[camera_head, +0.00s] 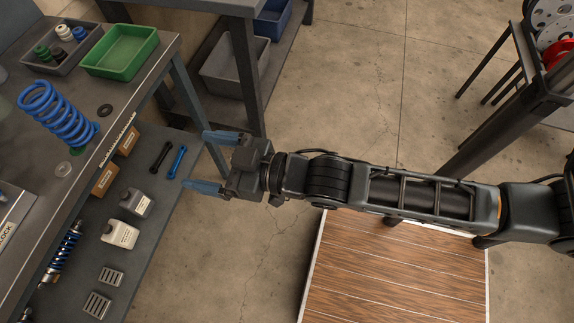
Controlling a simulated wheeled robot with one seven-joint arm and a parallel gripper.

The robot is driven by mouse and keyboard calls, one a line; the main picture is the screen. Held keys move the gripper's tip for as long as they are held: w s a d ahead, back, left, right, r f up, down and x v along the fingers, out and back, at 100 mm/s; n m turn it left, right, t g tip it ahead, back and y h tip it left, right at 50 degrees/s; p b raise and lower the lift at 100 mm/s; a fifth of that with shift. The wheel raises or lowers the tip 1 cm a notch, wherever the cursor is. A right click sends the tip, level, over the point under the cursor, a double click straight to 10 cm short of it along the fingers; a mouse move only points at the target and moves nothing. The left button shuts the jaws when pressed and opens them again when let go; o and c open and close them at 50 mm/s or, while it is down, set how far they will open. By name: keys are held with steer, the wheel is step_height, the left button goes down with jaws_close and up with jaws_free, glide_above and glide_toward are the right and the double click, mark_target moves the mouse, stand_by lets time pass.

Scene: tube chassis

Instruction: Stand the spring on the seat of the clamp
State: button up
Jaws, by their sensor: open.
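The blue coil spring (58,115) stands on the dark workbench at the left, leaning in the picture. My gripper (197,161) is open and empty, with its two blue fingers pointing left. It is to the right of the bench edge, well apart from the spring. A grey block with partly visible lettering ending in "LOCK" (10,222) is cut off by the left picture edge. I cannot tell whether it belongs to the clamp, and no clamp seat shows clearly.
A green tray (121,51) and a grey tray with small jars (60,47) stand at the back of the bench. A washer (105,110) and a pale disc (63,169) lie near the spring. The lower shelf (160,215) holds bottles, boxes and a shock absorber (62,252).

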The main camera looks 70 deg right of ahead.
steer(key=s+r+g, duration=0.1)
steer(key=s+r, duration=0.2)
steer(key=s, duration=0.7)
steer(key=s+a+r, duration=0.1)
steer(key=s+r, duration=0.3)
steer(key=s, duration=0.6)
steer(key=shift+s+m+g+h, duration=0.15)
steer(key=shift+m+g+h, duration=0.15)
steer(key=shift+m+g, duration=0.1)
